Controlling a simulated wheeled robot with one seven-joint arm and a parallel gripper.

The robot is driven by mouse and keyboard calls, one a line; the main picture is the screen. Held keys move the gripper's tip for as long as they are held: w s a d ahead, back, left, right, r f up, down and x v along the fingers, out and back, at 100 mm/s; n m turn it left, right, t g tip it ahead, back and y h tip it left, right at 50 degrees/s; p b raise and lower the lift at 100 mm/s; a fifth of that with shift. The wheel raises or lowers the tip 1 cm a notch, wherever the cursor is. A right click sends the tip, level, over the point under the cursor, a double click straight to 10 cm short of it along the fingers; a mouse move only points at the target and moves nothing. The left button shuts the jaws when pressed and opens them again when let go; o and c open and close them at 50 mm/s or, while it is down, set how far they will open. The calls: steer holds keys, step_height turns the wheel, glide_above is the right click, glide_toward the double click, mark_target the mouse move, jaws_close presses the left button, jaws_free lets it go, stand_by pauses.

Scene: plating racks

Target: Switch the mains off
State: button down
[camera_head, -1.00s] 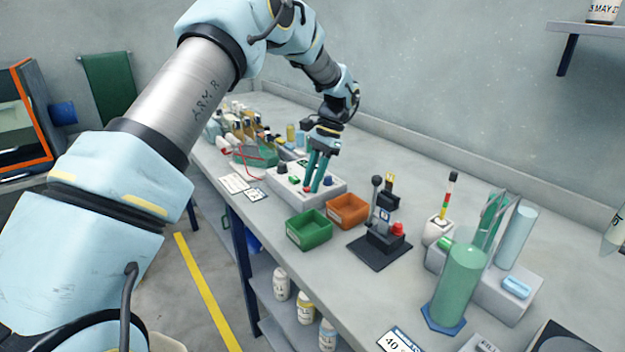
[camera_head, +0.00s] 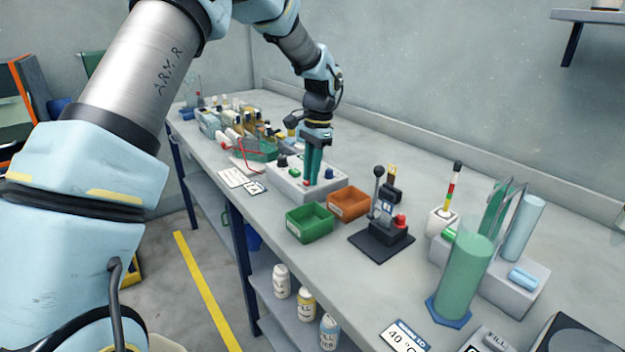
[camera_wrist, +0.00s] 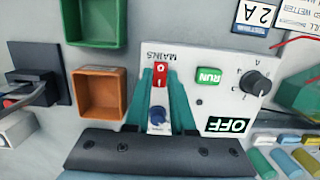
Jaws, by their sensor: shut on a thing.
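The white control box (camera_head: 283,181) stands on the bench. In the wrist view its panel (camera_wrist: 205,105) shows upside down, with the word MAINS above a red switch (camera_wrist: 159,76). My gripper (camera_wrist: 161,78) has its teal fingers on either side of this switch, shut on it. In the head view my gripper (camera_head: 311,181) points down at the box and hides part of its top. A blue knob (camera_wrist: 157,117) lies between the fingers nearer the palm. The panel also has a green RUN button (camera_wrist: 208,77), a black dial (camera_wrist: 254,83) and a display (camera_wrist: 228,125) reading OFF.
A green bin (camera_head: 309,224) and an orange bin (camera_head: 348,204) stand close to the box. A black lever device (camera_head: 381,238) is beyond them. Bottles and a red cable (camera_head: 236,147) crowd the other side. A green cylinder (camera_head: 463,280) stands at the right.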

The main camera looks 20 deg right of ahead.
steer(key=shift+a+f+h+b, duration=0.1)
steer(key=shift+a+h+b, duration=0.1)
steer(key=shift+h+b, duration=0.45)
steer(key=shift+h, duration=0.35)
steer(key=c, duration=0.8)
jaws_free()
steer(key=shift+o, duration=0.2)
steer(key=shift+r, duration=0.25)
step_height(320, 180, up, 11)
steer(key=b, duration=0.2)
steer(key=shift+f, duration=0.2)
steer(key=shift+a, duration=0.1)
